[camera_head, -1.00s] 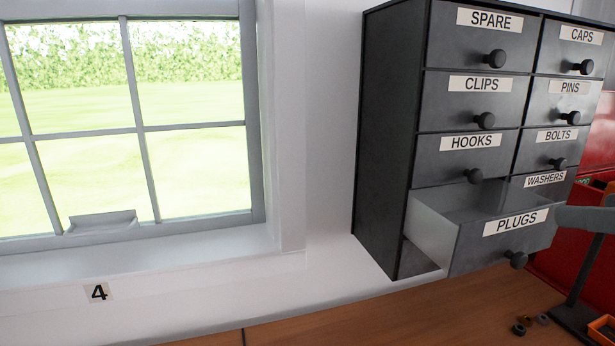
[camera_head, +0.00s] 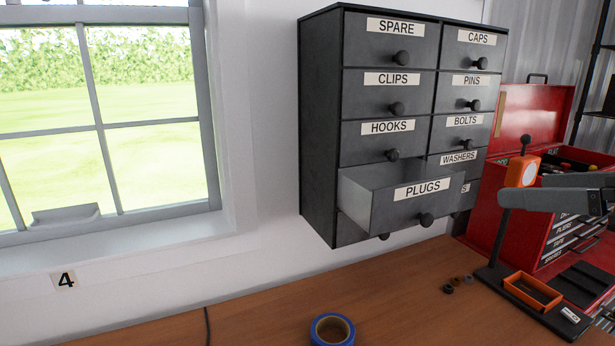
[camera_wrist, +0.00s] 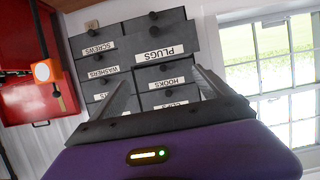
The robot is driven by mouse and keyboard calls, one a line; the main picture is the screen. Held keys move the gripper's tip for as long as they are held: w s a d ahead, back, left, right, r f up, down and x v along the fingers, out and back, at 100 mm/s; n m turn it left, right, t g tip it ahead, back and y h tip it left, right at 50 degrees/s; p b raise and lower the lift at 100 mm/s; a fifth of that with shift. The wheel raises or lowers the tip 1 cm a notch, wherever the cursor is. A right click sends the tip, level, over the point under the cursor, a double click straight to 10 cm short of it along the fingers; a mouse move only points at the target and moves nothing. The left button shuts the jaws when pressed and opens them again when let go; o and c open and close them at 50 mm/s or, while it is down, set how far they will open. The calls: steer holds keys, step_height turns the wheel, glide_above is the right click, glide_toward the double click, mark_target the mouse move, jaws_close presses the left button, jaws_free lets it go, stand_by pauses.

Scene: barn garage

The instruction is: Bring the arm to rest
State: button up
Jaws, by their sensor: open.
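My gripper (camera_head: 520,190) reaches in from the right edge of the head view, its grey fingers pointing left, to the right of the drawer cabinet. In the wrist view my gripper (camera_wrist: 163,88) shows two fingers spread apart with nothing between them. The dark grey cabinet (camera_head: 320,120) hangs on the white wall with labelled drawers. Its PLUGS drawer (camera_head: 420,204) is pulled out; the other drawers I can see look shut. In the wrist view the cabinet appears upside down, with the PLUGS drawer (camera_wrist: 163,50) beyond the fingers. The rest of my arm is out of view.
A red toolbox (camera_head: 530,115) stands open at the right. A dark stand with an orange head (camera_head: 522,171) and an orange tray (camera_head: 532,291) are near my gripper. Blue tape (camera_head: 332,330) lies on the wooden bench (camera_head: 260,310). A window is at left.

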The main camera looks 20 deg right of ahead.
steer(key=w+d+r+m+t+h, duration=0.3)
steer(key=d+r+m+t+h, duration=0.25)
steer(key=r+t, duration=0.2)
steer(key=s+a+f+m+g+h, duration=0.1)
steer(key=a+f+m+h, duration=0.15)
steer(key=f, duration=0.75)
steer(key=s+a+f+m+g+h, duration=0.1)
steer(key=a+f+m+h, duration=0.15)
steer(key=f, duration=0.75)
steer(key=s+a+f+n+g+y, duration=0.4)
steer(key=s+a+f+n+y, duration=0.6)
steer(key=s+a+f, duration=1.2)
step_height(320, 180, down, 2)
steer(key=shift+a+f, duration=0.25)
steer(key=shift+a, duration=0.35)
steer(key=shift+s+g, duration=0.1)
steer(key=shift+g, duration=0.15)
steer(key=shift+c, duration=0.4)
